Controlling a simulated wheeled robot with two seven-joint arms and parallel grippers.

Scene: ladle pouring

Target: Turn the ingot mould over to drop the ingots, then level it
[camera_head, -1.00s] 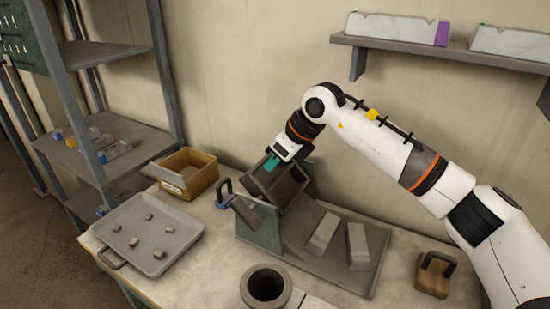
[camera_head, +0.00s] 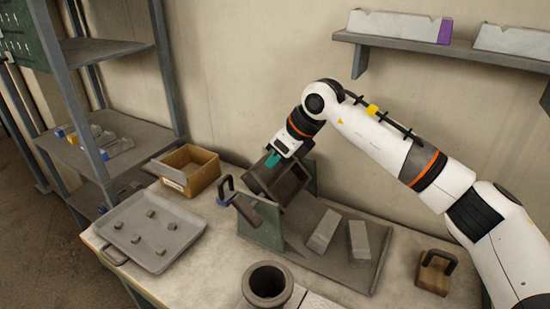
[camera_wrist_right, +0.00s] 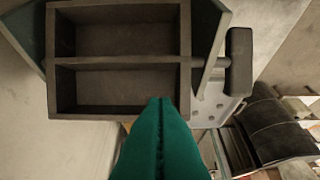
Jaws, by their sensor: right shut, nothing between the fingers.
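The ingot mould (camera_head: 290,186) is a dark grey box with compartments, tilted between two green stand plates (camera_head: 262,229). In the right wrist view the mould (camera_wrist_right: 185,55) shows empty compartments with a divider. A handle (camera_head: 227,186) sticks out at its left side. Two pale ingots (camera_head: 323,230) (camera_head: 359,240) lie apart on the grey board to the right of the mould. My right gripper (camera_head: 273,160) is at the mould's upper left edge, with teal fingertips; in the right wrist view the fingers (camera_wrist_right: 158,135) are closed together with nothing between them. My left gripper is not in view.
A grey tray (camera_head: 187,231) with several small lumps is at left, with a cardboard box (camera_head: 202,180) behind it. A dark round pot (camera_head: 266,283) stands at the front. A brown block with a handle (camera_head: 433,275) sits at right.

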